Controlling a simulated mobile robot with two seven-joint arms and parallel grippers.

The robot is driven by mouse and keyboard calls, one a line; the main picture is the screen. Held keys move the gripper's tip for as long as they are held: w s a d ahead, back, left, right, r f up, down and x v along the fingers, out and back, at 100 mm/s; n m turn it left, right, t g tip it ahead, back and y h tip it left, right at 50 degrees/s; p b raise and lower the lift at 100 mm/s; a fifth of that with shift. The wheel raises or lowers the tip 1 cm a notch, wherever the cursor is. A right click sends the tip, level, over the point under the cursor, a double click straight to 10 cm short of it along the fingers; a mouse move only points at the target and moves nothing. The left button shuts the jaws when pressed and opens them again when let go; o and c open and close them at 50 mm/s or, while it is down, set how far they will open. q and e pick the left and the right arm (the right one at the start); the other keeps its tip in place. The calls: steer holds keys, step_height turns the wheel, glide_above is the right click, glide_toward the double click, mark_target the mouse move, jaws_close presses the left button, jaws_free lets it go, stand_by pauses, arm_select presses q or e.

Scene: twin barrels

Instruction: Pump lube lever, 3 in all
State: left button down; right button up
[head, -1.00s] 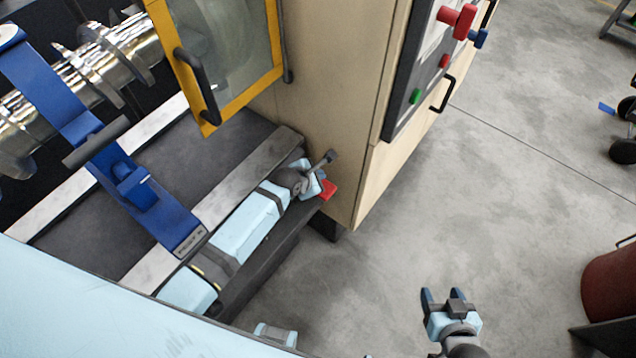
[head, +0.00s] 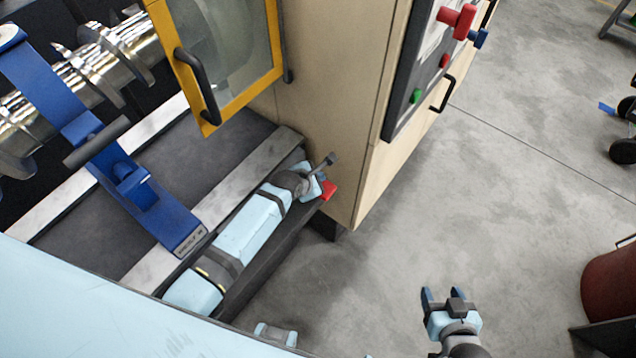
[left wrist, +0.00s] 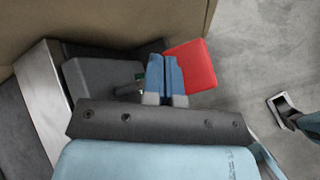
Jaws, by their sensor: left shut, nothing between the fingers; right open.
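A flat red piece (head: 329,191), which looks like the lube lever's grip, sticks out low beside the beige cabinet's corner. It also shows in the left wrist view (left wrist: 191,66), just right of my left fingers. My left gripper (head: 317,186) is shut and empty, close against the red piece; I cannot tell if they touch. Its blue fingers are together in the left wrist view (left wrist: 165,74). A dark grey box (left wrist: 97,79) with a short rod sits left of them. The rest of the lever is hidden. My right gripper (head: 441,297) is open and empty above the floor.
The beige cabinet (head: 335,80) rises just behind the left gripper, with a yellow-framed door (head: 245,100) and a control panel (head: 425,70). Machine rails (head: 235,190) and a blue bracket (head: 130,175) lie left of my arm.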

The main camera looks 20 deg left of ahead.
arm_select(q)
steer(key=shift+s+d+f+b, duration=0.15)
steer(key=shift+f+b, duration=0.2)
steer(key=shift+f, duration=0.35)
steer(key=shift+w+d+f+b, duration=0.1)
steer(key=shift+f+b, duration=0.25)
steer(key=shift+f, duration=0.3)
stand_by(1.0)
stand_by(0.5)
steer(key=shift+a+r+p, duration=0.15)
steer(key=shift+r+p, duration=0.8)
steer(key=shift+p, duration=0.2)
steer(key=shift+a+r+p, duration=0.1)
steer(key=shift+r+p, duration=0.85)
steer(key=shift+p, duration=0.2)
steer(key=shift+r, duration=0.2)
steer(key=r+p, duration=0.2)
steer(key=p, duration=0.1)
steer(key=shift+a+r, duration=0.15)
steer(key=shift+a, duration=0.05)
steer(key=shift+a+r, duration=0.1)
steer(key=shift+r, duration=0.6)
steer(key=shift+w+r, duration=0.2)
steer(key=shift+r, duration=0.25)
